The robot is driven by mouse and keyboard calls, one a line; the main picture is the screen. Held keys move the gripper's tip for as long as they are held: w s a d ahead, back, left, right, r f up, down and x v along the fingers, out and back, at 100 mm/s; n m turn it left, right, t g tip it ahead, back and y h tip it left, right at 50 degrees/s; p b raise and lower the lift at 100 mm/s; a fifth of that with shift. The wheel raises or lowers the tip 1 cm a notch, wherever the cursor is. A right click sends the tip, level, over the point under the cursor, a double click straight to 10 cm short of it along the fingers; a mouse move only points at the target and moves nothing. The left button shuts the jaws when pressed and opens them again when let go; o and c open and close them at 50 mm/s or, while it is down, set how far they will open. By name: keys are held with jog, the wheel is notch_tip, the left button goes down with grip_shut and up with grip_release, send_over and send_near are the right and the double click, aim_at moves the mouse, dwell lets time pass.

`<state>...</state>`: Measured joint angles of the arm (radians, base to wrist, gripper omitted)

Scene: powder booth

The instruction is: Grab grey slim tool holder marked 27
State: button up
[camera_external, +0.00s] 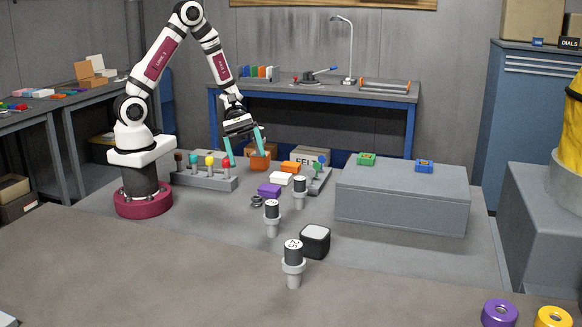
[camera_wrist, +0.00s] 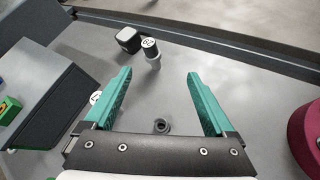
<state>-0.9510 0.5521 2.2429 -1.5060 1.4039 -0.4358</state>
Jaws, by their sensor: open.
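Three grey tool holders with black upper parts and white marked tops stand upright. The front holder (camera_external: 293,268), whose mark looks like 25, also shows in the wrist view (camera_wrist: 152,53). The middle holder (camera_external: 272,217) and the far holder (camera_external: 299,190) carry marks too small to read surely. In the wrist view, a marked white top (camera_wrist: 96,97) is partly hidden by my left finger; I cannot tell which holder it is. My gripper (camera_external: 247,155) is open and empty, behind and left of all three. Its teal fingers (camera_wrist: 158,73) are spread in the wrist view.
A black-and-white cube (camera_external: 315,241) stands beside the front holder. A dark ring (camera_external: 257,201) lies left of the middle holder. Purple (camera_external: 269,190), white and orange blocks lie nearby. A large grey box (camera_external: 400,200) stands right, a rack of coloured-handled tools (camera_external: 205,181) left.

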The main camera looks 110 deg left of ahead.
aim_at(300, 194)
jog(key=a+f+n+t+y, duration=0.1)
jog(key=a+f+n, duration=0.1)
jog(key=a+n, duration=0.1)
jog(key=a+f+n+t+y, duration=0.1)
jog(key=a+f+n+t, duration=0.1)
jog(key=a+n, duration=0.1)
jog(key=w+a+f+n+t+y, duration=0.1)
jog(key=a+f+n+t, duration=0.1)
jog(key=a+n, duration=0.1)
jog(key=shift+w+a+y, duration=0.1)
jog(key=shift+a+y, duration=0.2)
jog(key=shift+a, duration=0.45)
jog(key=x, duration=1.5)
jog(key=shift+a+f, duration=0.1)
jog(key=shift+f, duration=0.2)
grip_shut()
